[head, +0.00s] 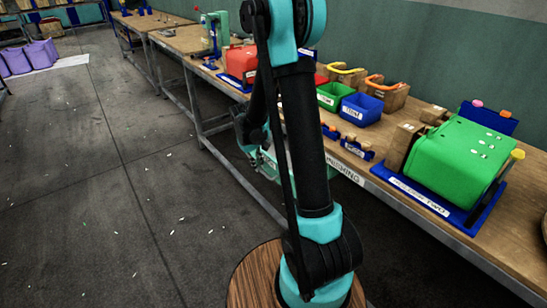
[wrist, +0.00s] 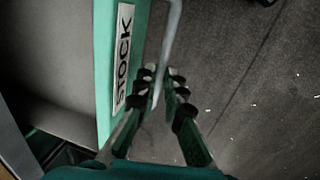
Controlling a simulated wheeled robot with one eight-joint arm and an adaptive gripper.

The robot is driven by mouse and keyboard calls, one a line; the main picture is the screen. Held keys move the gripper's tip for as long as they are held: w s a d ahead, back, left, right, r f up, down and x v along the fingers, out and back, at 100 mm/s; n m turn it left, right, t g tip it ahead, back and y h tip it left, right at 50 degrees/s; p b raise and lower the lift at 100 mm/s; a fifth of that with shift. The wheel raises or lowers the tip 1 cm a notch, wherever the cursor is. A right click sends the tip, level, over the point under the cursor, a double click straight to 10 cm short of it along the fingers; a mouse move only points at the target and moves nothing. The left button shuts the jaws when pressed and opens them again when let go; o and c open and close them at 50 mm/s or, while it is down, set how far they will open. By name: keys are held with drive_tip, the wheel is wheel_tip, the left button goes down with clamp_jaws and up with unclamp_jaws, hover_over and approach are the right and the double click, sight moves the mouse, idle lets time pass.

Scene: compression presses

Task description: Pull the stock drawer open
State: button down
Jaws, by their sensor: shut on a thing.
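The stock drawer shows in the wrist view as a green front edge with a white STOCK label (wrist: 124,55). Its pale grey bar handle (wrist: 172,35) stands off the front. My gripper (wrist: 168,75) is shut on the handle, with dark-padded fingers on either side of it. A grey surface and a dark gap lie behind the front at the left; I cannot tell how far out the drawer is. In the head view my arm hides most of the drawer and gripper, below the bench edge.
The long bench (head: 430,205) runs along the right, with a green machine (head: 462,160), a blue bin (head: 361,108) and a green bin (head: 333,96) on it. A bench leg (head: 197,115) stands beyond my arm. The floor (head: 110,190) at the left is open.

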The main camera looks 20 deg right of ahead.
drive_tip(key=s+a, duration=0.4)
drive_tip(key=a, duration=0.5)
drive_tip(key=shift+a, duration=0.4)
drive_tip(key=c, duration=1.6)
unclamp_jaws()
drive_tip(key=shift+r, duration=0.15)
wheel_tip(320, 180, up, 12)
drive_tip(key=a, duration=0.2)
drive_tip(key=shift+s+f, duration=0.2)
drive_tip(key=shift+s, duration=0.2)
drive_tip(key=shift+a, duration=0.1)
